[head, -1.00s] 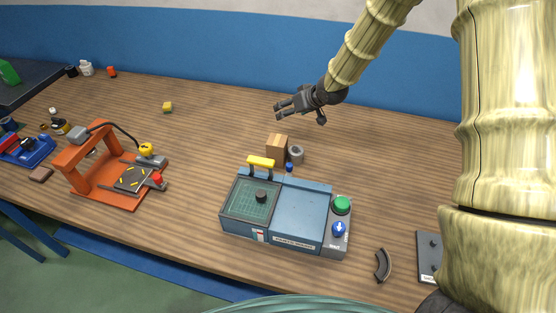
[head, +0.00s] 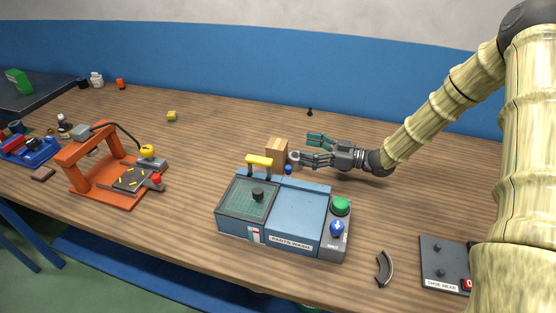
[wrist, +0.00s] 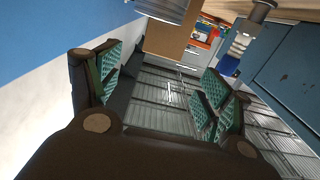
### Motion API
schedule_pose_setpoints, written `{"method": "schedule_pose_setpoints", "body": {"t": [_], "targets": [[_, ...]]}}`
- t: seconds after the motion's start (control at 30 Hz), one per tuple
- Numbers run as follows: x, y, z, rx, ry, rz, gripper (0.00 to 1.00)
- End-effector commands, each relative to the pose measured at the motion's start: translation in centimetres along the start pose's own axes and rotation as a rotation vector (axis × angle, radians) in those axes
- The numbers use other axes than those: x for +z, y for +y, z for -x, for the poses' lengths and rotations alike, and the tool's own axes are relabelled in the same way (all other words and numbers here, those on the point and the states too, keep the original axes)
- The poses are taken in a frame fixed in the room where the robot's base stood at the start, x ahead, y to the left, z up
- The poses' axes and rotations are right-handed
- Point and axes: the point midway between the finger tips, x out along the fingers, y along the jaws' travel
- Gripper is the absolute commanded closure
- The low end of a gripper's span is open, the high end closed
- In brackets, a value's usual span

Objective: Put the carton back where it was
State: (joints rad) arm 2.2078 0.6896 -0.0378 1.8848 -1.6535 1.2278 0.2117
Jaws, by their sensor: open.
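A brown box-like carton (head: 277,153) stands upright on the wooden table, just behind the blue parts-wash unit (head: 298,215). My gripper (head: 308,149) is low over the table to the right of the carton. Its fingers are spread, point left toward the carton, and hold nothing. A grey ring (head: 294,157) lies between the fingertips and the carton; I cannot tell whether a finger touches it. In the wrist view the carton (wrist: 167,40) is ahead, beyond the open teal-padded fingers (wrist: 165,82).
A yellow handle (head: 260,161) rises from the wash unit in front of the carton. An orange press frame (head: 88,170) stands at left. A yellow cube (head: 171,116) and a small black piece (head: 310,112) are farther back. The table behind the carton is mostly clear.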

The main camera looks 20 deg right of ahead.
Motion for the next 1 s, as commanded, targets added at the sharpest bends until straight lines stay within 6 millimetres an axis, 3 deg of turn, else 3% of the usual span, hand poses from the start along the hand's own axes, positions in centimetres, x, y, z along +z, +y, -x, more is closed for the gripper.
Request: {"method": "schedule_pose_setpoints", "body": {"t": [0.2, 0.57, 1.0], "targets": [[-0.1, -0.2, -3.7, -0.007, -0.002, -0.002, 0.21], [0.0, -0.1, -5.8, -0.004, -0.003, -0.003, 0.21], [0.4, 0.0, -9.8, 0.0, -0.003, -0.002, 0.21]]}}
